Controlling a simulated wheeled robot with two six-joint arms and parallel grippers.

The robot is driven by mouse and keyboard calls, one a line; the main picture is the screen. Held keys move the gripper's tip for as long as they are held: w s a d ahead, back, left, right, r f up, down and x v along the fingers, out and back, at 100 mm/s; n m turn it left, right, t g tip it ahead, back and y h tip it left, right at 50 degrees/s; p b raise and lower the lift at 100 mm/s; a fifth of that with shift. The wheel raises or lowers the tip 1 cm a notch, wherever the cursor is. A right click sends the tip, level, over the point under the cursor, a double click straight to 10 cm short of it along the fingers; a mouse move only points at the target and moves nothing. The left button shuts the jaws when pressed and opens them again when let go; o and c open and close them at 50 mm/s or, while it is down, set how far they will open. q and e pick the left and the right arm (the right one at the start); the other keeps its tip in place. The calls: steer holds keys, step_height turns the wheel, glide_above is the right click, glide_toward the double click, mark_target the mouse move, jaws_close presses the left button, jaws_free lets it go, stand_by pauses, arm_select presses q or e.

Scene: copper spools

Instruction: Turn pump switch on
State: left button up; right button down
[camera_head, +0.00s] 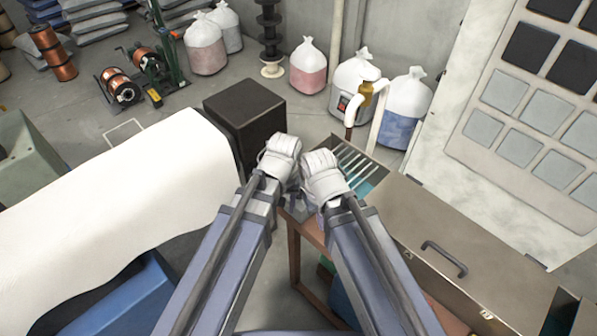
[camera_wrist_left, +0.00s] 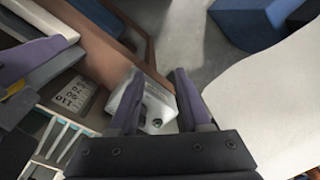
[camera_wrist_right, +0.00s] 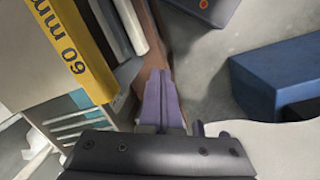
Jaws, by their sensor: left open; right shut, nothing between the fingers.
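A small pale grey box (camera_wrist_left: 157,115) with a green spot on its face is in the left wrist view, partly hidden behind my left gripper (camera_wrist_left: 158,76); it looks like the switch, but I cannot read any marking. My left gripper is open, its purple fingers on either side of the box in the picture; I cannot tell whether they touch it. My right gripper (camera_wrist_right: 161,74) is shut and empty, above the wooden edge of the bench. In the head view both wrists are close together over the bench corner and hide the box.
A yellow bar marked 60 mm (camera_wrist_right: 78,45) is close to my right gripper. The metal bench box (camera_head: 455,230) with a black handle lies to the right. A black block (camera_head: 245,110) and a white-covered surface (camera_head: 110,190) are to the left. Bags (camera_head: 308,68) stand behind.

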arm_select(q)
steer(key=w+d+r+n+p, duration=0.1)
steer(key=w+n, duration=0.2)
steer(key=w+d+r+n+p, duration=0.1)
steer(key=w+d+r+n, duration=0.1)
steer(key=w, duration=0.1)
steer(key=w+d+r+n+p, duration=0.1)
steer(key=w+d+r+n, duration=0.1)
steer(key=w+n, duration=0.1)
steer(key=shift+w+r+n+h+p, duration=0.1)
steer(key=shift+w+n+h+p, duration=0.2)
steer(key=shift+h, duration=0.1)
steer(key=shift+s, duration=0.1)
arm_select(e)
step_height(320, 180, up, 5)
steer(key=shift+r, duration=0.1)
arm_select(q)
steer(key=shift+a, duration=0.1)
step_height(320, 180, down, 8)
steer(key=b, duration=0.8)
arm_select(e)
step_height(320, 180, down, 8)
arm_select(q)
steer(key=shift+r, duration=0.1)
steer(key=shift+c, duration=0.2)
arm_select(e)
steer(key=shift+r, duration=0.1)
arm_select(q)
jaws_close()
